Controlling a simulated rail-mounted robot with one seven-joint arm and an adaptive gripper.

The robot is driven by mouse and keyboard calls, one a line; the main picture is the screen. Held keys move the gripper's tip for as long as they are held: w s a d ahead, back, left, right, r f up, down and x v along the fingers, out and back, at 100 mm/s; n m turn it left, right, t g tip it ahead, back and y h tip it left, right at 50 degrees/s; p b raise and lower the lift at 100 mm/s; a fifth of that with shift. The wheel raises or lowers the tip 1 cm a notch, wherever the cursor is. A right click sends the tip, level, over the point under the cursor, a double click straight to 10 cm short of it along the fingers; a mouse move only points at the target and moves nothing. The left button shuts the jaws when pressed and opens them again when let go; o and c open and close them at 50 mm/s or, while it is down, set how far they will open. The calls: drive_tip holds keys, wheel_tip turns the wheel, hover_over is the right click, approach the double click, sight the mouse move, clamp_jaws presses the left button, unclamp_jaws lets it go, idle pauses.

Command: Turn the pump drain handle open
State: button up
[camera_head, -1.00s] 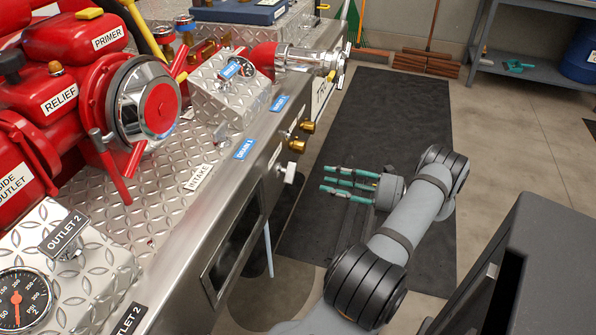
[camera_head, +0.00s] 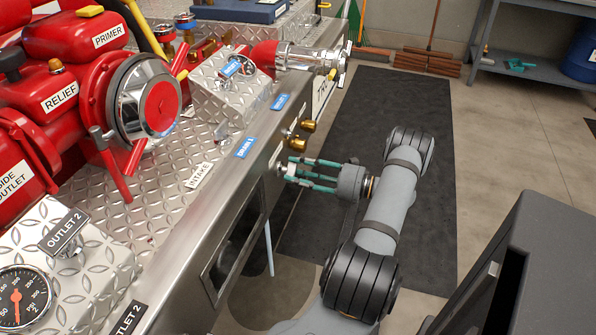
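The pump's steel side panel (camera_head: 180,262) carries a small pale handle (camera_head: 280,170) below the blue DRAIN 1 label (camera_head: 244,147). My gripper (camera_head: 292,171) comes in from the right with its teal fingers pointing left at this handle. The fingers are apart, and their tips are at the handle, partly hiding it. I cannot tell whether they touch it. Two brass fittings (camera_head: 302,135) stick out of the panel just above my fingers.
A second blue label (camera_head: 281,101) is farther along the panel. A dark floor mat (camera_head: 400,100) lies beside the pump. A dark grey cabinet (camera_head: 545,250) stands at the lower right. Brooms (camera_head: 430,55) and a workbench (camera_head: 530,75) are at the back.

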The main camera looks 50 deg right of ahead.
drive_tip(key=shift+c, duration=0.4)
drive_tip(key=c, duration=0.7)
clamp_jaws()
drive_tip(key=n, duration=0.5)
drive_tip(key=shift+a+n, duration=0.15)
drive_tip(key=shift+n, duration=0.15)
drive_tip(key=shift+s+a+f+n+b, duration=0.1)
drive_tip(key=shift+n+b, duration=0.35)
drive_tip(key=shift+n, duration=1.65)
drive_tip(key=o, duration=0.8)
unclamp_jaws()
